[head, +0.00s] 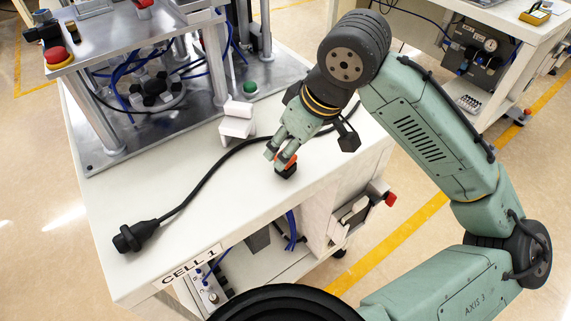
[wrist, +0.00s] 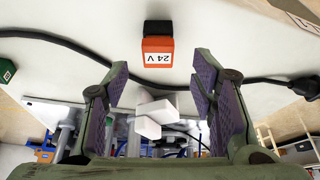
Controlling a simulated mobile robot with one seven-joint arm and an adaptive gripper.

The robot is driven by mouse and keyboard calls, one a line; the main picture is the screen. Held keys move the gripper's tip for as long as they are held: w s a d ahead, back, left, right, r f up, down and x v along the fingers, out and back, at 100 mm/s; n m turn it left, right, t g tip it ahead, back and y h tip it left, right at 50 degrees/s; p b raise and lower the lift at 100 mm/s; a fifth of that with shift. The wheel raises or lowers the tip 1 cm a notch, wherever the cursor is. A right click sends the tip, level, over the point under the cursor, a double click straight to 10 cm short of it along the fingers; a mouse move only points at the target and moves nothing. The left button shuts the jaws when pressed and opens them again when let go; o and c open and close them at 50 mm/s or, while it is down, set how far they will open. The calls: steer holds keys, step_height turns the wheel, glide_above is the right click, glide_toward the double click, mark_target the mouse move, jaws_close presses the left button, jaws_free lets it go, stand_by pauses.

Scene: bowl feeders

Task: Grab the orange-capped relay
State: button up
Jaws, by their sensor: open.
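The orange-capped relay (head: 286,167) stands on the white table (head: 150,190), a black body with an orange cap. In the wrist view the relay (wrist: 158,52) shows its orange part with a white "24 V" label and its black part. My gripper (head: 276,158) is right by the relay in the head view and partly covers it. In the wrist view my gripper (wrist: 159,82) has its purple-padded fingers wide apart with nothing between them. The relay lies beyond the fingertips there, roughly centred between them. I cannot tell whether a finger touches it.
A black cable (head: 200,183) with a round plug crosses the table and passes behind my gripper. White blocks (head: 237,125) lie behind it, near the metal fixture (head: 110,125). The table's front, by the CELL 1 label (head: 190,264), is clear.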

steer(key=shift+d+x, duration=0.2)
steer(key=shift+x, duration=2.15)
steer(key=shift+s+f, duration=0.1)
steer(key=shift+c, duration=0.6)
jaws_close()
